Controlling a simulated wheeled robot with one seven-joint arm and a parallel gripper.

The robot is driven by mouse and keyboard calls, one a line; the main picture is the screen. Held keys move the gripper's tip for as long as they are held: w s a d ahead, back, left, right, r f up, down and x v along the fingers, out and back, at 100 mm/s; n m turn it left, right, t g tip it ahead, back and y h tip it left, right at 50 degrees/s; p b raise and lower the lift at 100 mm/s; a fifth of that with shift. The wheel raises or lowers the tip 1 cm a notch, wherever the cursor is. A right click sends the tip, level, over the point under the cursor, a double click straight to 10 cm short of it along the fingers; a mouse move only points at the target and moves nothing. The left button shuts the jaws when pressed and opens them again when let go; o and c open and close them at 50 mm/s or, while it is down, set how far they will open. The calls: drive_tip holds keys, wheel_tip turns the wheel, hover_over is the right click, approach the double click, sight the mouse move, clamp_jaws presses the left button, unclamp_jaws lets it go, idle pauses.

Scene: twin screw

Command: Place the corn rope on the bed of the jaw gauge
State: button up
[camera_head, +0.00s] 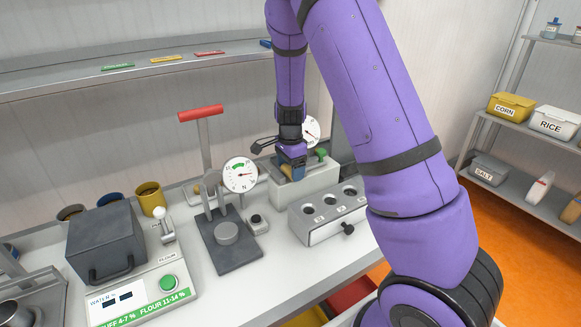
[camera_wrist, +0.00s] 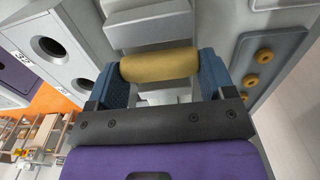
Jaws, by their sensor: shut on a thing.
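The corn rope is a short yellow roll (camera_wrist: 159,66) in the wrist view. It lies crosswise between the two blue fingers of my gripper (camera_wrist: 160,74), which is shut on its ends. In the head view my gripper (camera_head: 291,158) points down over a light grey block (camera_head: 308,187) with a white dial (camera_head: 310,128) behind it and a green knob beside it. This looks like the jaw gauge. In the wrist view pale grey stepped blocks (camera_wrist: 148,30) lie below and beyond the rope. I cannot tell whether the rope touches the bed.
A box with several round holes (camera_head: 328,212) stands just in front of the block. Left of it are a second dial gauge (camera_head: 240,175) on a dark plate and a red-handled lever (camera_head: 201,113). A dark box (camera_head: 105,243) stands further left. Bare counter shows in front.

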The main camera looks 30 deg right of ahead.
sight(290, 171)
drive_tip(key=o, duration=0.7)
wheel_tip(290, 171, up, 12)
drive_tip(key=s+a+r+n+t+y, duration=0.1)
drive_tip(key=s+a+r+n, duration=0.1)
drive_tip(key=s+r+n, duration=0.4)
drive_tip(key=shift+s+a+r+n+t+h, duration=0.15)
drive_tip(key=shift+s+a+r+n+t, duration=0.7)
drive_tip(key=shift+s+r+n, duration=2.15)
drive_tip(key=shift+s+a+r+n+t+h, duration=0.2)
drive_tip(key=shift+s+a+r+n+t, duration=0.65)
drive_tip(key=shift+s, duration=4.3)
drive_tip(key=shift+s+a+r+n+t+h, duration=0.15)
drive_tip(key=shift+s+a+r+n+t, duration=0.25)
drive_tip(key=shift+s+a+r+n, duration=2.55)
drive_tip(key=shift+m, duration=0.8)
drive_tip(key=s+d+f, duration=0.2)
drive_tip(key=d+f, duration=0.1)
drive_tip(key=shift+s+d, duration=0.15)
